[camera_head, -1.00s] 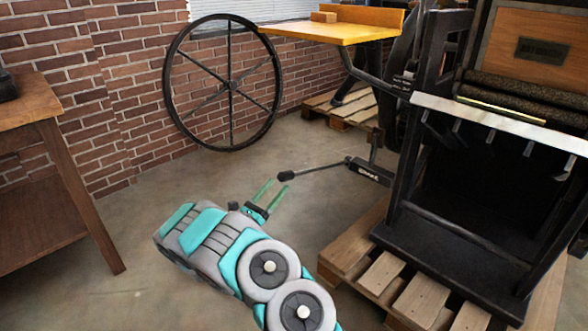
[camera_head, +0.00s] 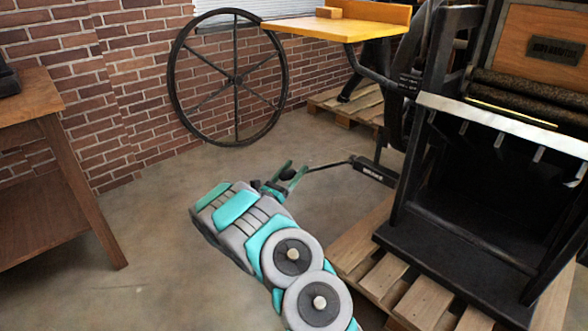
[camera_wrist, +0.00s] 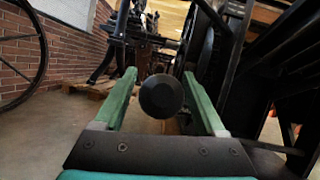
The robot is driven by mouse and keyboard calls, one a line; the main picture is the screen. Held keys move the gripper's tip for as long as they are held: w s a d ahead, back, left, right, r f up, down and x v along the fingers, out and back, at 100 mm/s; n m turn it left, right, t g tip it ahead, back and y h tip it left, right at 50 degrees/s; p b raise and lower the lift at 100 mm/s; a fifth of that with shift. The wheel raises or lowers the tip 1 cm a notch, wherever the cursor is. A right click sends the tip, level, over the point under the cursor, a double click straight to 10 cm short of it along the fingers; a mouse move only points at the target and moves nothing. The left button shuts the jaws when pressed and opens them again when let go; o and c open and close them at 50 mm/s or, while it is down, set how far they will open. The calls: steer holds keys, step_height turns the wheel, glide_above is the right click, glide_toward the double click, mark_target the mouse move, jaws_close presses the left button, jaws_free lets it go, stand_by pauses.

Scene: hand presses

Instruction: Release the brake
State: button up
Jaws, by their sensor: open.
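The brake lever is a thin dark rod (camera_head: 328,164) with a round black knob at its left end. Its right end meets a dark block with small pale lettering (camera_head: 374,171) beside the press frame. My gripper (camera_head: 295,169) is open, with its green fingers at the knob end. In the wrist view the knob (camera_wrist: 162,96) sits between the two spread fingers of my gripper (camera_wrist: 159,74), with a gap showing on each side. The rod behind the knob is hidden in that view.
The black press (camera_head: 455,235) stands on a wooden pallet (camera_head: 372,258) at right. A large spoked wheel (camera_head: 237,78) leans on the brick wall. A yellow board (camera_head: 335,27) juts out above the lever. A wooden table (camera_head: 60,185) is at left. Floor between is clear.

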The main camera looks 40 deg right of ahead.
steer(key=shift+d+r, duration=0.1)
steer(key=shift+d, duration=0.1)
jaws_close()
stand_by(0.6)
stand_by(0.8)
